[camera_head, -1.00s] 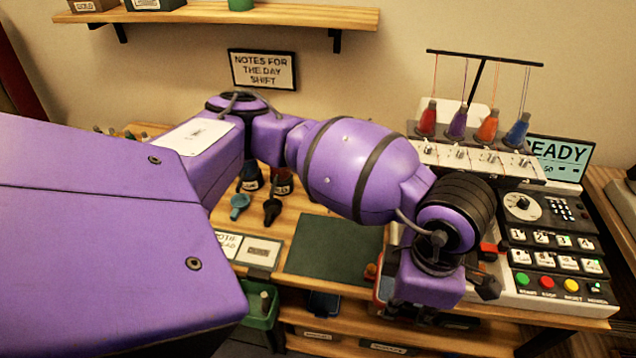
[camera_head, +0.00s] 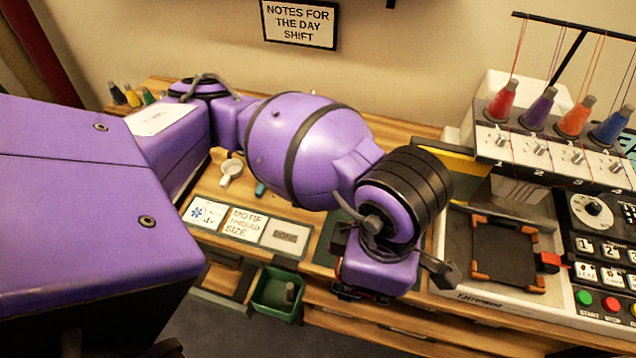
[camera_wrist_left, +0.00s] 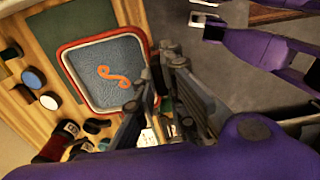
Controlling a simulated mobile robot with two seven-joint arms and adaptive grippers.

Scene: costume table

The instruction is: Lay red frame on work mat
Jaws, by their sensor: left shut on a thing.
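The red frame (camera_wrist_left: 66,58) has rounded corners and holds blue-grey fabric with an orange curl motif. My left gripper (camera_wrist_left: 152,92) is shut on its edge in the left wrist view. In the head view the left gripper (camera_head: 365,290) hangs over the table's front edge, and my wrist hides most of the frame. The dark green work mat (camera_head: 326,243) shows as a strip behind my arm; part of it also shows past the frame in the wrist view (camera_wrist_left: 78,22). I cannot tell whether frame and mat touch. My right gripper (camera_wrist_left: 206,20) appears empty, fingers apart.
The embroidery machine (camera_head: 540,312) stands to the right, with a dark holder bed (camera_head: 505,255) and thread cones above. Label cards (camera_head: 243,224) lie left of the mat. A green bin (camera_head: 276,293) hangs below the front edge.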

